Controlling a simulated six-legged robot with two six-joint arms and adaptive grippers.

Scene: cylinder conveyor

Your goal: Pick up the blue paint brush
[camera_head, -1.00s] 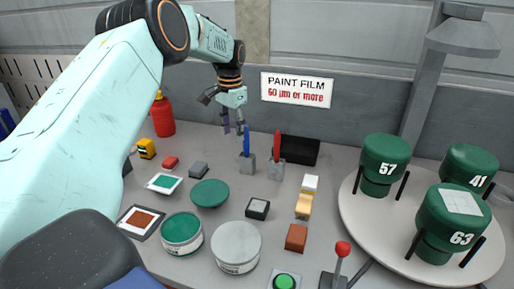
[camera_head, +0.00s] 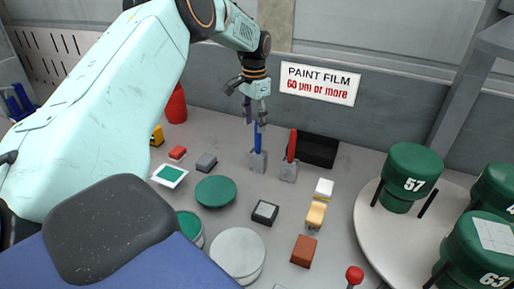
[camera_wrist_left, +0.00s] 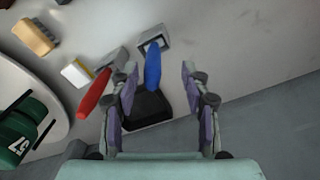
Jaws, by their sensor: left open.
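The blue paint brush (camera_head: 257,137) stands upright in a grey holder (camera_head: 258,161) near the back of the table. My left gripper (camera_head: 255,118) is open just above its handle. In the left wrist view the blue handle (camera_wrist_left: 153,68) lies between the two open fingers (camera_wrist_left: 158,75), nearer the left finger, and I cannot tell whether it touches. The red brush (camera_head: 292,145) stands in its own holder (camera_head: 289,172) to the right; in the wrist view it is outside the left finger. My right gripper is not in view.
A black box (camera_head: 318,150) stands behind the red brush, near the back wall. Green paint lids and cans (camera_head: 216,190) lie in front. A turntable (camera_head: 372,235) with numbered green cylinders (camera_head: 408,178) is on the right.

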